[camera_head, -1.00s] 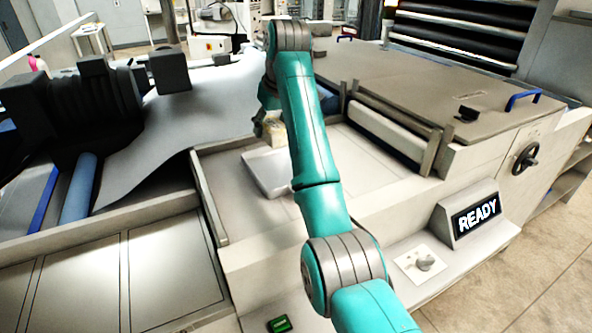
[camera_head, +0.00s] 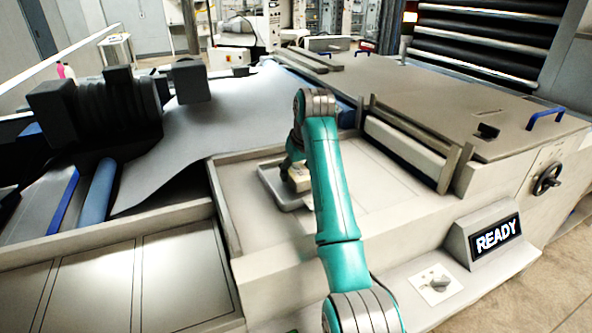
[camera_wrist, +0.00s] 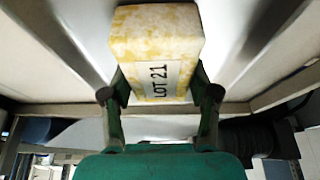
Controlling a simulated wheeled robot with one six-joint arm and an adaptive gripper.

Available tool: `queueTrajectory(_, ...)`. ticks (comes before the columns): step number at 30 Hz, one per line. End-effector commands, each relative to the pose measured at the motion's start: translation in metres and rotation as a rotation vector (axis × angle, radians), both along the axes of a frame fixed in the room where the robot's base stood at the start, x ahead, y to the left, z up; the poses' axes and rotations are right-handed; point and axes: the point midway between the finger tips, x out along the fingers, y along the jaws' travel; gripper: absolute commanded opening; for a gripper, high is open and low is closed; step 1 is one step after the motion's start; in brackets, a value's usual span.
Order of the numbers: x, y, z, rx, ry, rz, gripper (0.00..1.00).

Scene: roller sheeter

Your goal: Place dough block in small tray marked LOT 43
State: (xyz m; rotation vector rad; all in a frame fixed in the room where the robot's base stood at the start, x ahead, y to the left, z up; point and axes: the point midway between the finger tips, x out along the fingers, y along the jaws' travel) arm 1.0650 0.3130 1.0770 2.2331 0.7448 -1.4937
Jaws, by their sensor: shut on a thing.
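A pale yellow dough block (camera_wrist: 157,45) with a label reading LOT 21 is held between the fingers of my gripper (camera_wrist: 160,95). In the head view the gripper (camera_head: 291,166) is partly hidden by my arm, and the block (camera_head: 298,180) shows over the inside of a small grey tray (camera_head: 272,190). The tray lies in the shallow bay of the machine. I cannot tell whether the block touches the tray's floor. My arm covers the tray's right side, and no marking on the tray is readable.
A low wall (camera_head: 222,215) edges the bay on the left. A roller guard (camera_head: 405,140) stands to the right. The bay floor right of my arm (camera_head: 385,180) is clear.

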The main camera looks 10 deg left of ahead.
Motion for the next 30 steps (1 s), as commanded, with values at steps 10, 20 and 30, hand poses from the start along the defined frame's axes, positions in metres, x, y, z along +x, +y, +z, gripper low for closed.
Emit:
queueTrajectory(10,0.0,0.0,-0.002,0.001,-0.001,0.0,0.62)
queueTrajectory(20,0.0,0.0,-0.001,0.001,-0.001,0.0,0.85)
queueTrajectory(30,0.002,-0.002,0.024,0.001,-0.003,-0.002,0.85)
